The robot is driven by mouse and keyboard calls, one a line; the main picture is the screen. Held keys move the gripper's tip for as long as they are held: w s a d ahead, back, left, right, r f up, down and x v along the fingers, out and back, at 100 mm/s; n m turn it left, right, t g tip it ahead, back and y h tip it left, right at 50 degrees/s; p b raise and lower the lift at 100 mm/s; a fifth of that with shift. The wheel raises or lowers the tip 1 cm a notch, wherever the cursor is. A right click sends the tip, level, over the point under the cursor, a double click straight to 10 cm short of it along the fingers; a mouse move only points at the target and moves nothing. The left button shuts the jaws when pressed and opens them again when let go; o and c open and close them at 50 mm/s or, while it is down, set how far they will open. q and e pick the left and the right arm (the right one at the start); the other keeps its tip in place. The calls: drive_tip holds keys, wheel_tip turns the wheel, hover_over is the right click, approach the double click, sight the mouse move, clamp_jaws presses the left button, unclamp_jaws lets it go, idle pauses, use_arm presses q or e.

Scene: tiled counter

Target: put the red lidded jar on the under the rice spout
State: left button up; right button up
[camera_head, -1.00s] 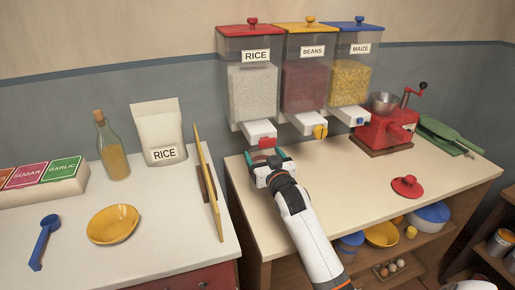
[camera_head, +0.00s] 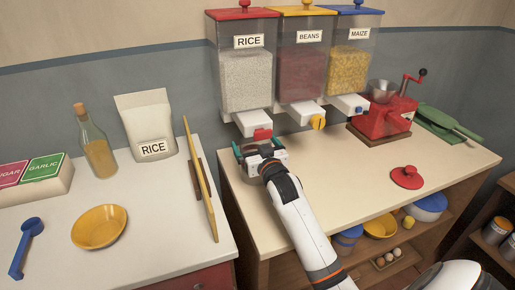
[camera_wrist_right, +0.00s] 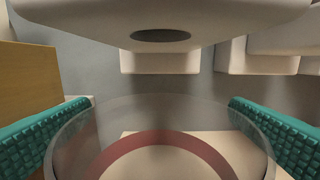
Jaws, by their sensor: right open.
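The open glass jar shows in the right wrist view, clear-walled with a red ring (camera_wrist_right: 165,138) low in it. It stands under the dispenser's spout opening (camera_wrist_right: 160,36), with a gap between rim and spout. The red lid (camera_head: 407,177) lies apart on the counter to the right. My left gripper is out of view.
Beans (camera_head: 302,70) and maize (camera_head: 350,70) dispensers adjoin the rice dispenser (camera_head: 245,75). A red grinder (camera_head: 384,115) stands to the right. A wooden board (camera_head: 201,180) stands upright to the left of my gripper. The counter (camera_head: 345,180) between gripper and lid is clear.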

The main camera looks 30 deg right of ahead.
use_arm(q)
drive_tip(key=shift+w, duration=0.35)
use_arm(e)
drive_tip(key=v, duration=1.2)
drive_tip(key=shift+r, duration=0.15)
